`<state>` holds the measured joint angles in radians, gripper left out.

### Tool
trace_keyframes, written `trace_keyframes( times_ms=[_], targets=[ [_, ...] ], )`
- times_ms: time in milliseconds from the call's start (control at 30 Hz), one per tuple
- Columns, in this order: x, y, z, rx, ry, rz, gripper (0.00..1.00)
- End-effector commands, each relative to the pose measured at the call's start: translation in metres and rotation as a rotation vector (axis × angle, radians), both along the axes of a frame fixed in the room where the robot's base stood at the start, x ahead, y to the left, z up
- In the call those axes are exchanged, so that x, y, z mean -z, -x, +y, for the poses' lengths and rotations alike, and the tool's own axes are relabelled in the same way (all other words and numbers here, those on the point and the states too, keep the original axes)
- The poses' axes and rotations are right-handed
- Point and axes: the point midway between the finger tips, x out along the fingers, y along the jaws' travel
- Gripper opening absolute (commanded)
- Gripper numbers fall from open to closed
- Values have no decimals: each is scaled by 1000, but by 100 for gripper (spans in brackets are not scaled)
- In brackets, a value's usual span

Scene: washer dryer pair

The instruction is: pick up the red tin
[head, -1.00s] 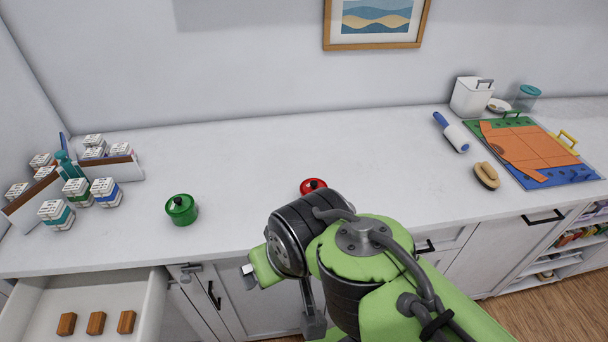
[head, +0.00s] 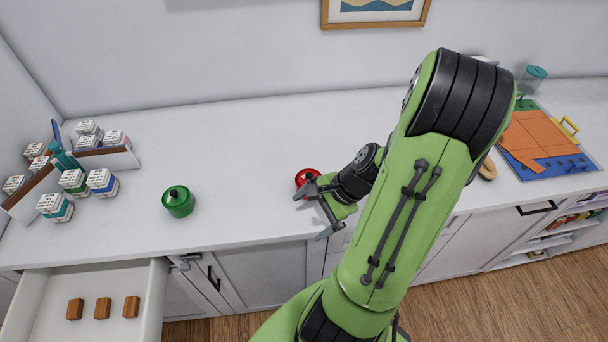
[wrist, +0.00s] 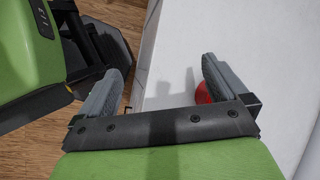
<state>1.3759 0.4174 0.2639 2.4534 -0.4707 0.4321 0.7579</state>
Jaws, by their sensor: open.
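The red tin (head: 305,176) stands on the white countertop, to the right of the green tin, and my gripper partly hides it in the head view. In the wrist view the red tin (wrist: 204,93) shows only in part, behind my right-hand finger. My gripper (head: 318,208) is open at the counter's front edge, close to the red tin, with nothing between its fingers. In the wrist view its fingers (wrist: 160,85) are spread wide, with the counter edge between them.
A green tin (head: 178,201) stands to the left on the counter (head: 240,150). An open drawer (head: 60,330) with wooden blocks sticks out at lower left. Small boxes (head: 72,180) crowd the far left. An orange and blue board (head: 545,140) lies at right. The counter behind the tins is clear.

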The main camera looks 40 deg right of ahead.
Motion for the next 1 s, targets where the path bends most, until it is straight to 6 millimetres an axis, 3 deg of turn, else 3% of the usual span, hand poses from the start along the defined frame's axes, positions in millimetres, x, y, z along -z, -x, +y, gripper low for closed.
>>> trace_keyframes(
  times_ms=[200, 367, 500, 800, 1000],
  targets=[
    [2, 19, -59, 715, -479, -179, 100],
    [-4, 34, -93, 1025, -698, -317, 100],
    [0, 30, -100, 1084, -746, -350, 100],
    [29, -37, -92, 1077, -743, -344, 100],
    [40, -62, -91, 1080, -740, -344, 100]
  ],
)
